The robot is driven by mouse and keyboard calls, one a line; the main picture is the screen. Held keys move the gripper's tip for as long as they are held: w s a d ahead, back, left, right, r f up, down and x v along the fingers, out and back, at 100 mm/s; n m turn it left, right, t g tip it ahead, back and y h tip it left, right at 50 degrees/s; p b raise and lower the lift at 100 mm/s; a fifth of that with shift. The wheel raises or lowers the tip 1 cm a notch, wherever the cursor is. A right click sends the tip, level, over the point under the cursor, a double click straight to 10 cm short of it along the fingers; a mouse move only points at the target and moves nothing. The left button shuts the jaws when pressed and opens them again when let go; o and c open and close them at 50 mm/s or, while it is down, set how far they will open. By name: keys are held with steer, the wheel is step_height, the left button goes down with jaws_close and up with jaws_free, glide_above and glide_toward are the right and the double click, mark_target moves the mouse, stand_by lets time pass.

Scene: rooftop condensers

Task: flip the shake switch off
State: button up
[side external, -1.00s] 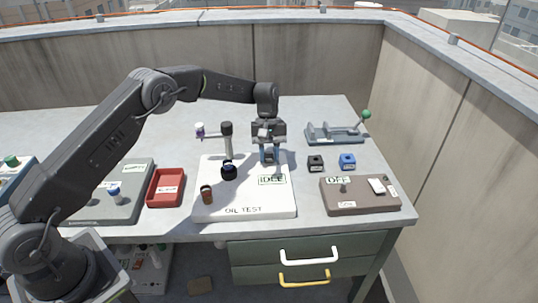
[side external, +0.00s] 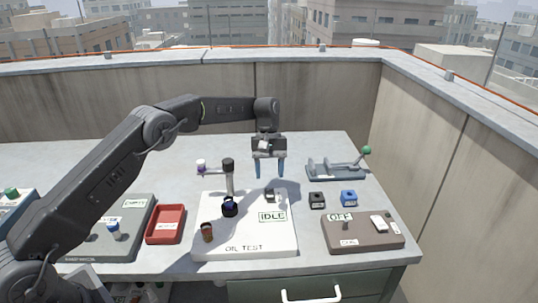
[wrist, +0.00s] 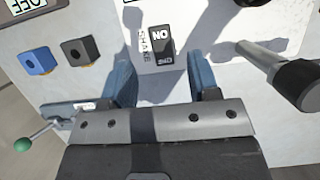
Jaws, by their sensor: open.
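The shake switch (wrist: 160,47) is a small black rocker with ON and OFF printed on it and a SHAKE label beside it. It sits on the white OIL TEST panel (side external: 240,249), behind the IDLE display, and shows small in the side view (side external: 269,194). Which end of the rocker is pressed in is not clear. My gripper (side external: 269,174) hangs above and behind the switch, apart from it. In the wrist view its blue fingers (wrist: 163,80) are spread and empty, with the switch just beyond the gap between them.
A post with a side arm (side external: 229,178) and dark knobs (side external: 229,207) stand left of the switch. A black block (side external: 317,200) and a blue block (side external: 348,198) sit to the right. A brown box marked OFF (side external: 365,240) and a green-knobbed lever (side external: 366,150) are further right.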

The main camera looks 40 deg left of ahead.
steer(key=shift+v, duration=2.9)
steer(key=s+d+r+m+t+y, duration=0.2)
steer(key=s+d+r+m+t, duration=0.15)
steer(key=s+r, duration=1.3)
steer(key=s+f+m+t, duration=0.2)
steer(key=s+f, duration=0.1)
steer(key=s, duration=0.7)
steer(key=s+f+m+t+y, duration=0.1)
steer(key=s+f+m+t, duration=0.2)
steer(key=s, duration=0.8)
steer(key=shift+s+d, duration=0.2)
steer(key=shift+s, duration=0.05)
steer(key=shift+m, duration=0.25)
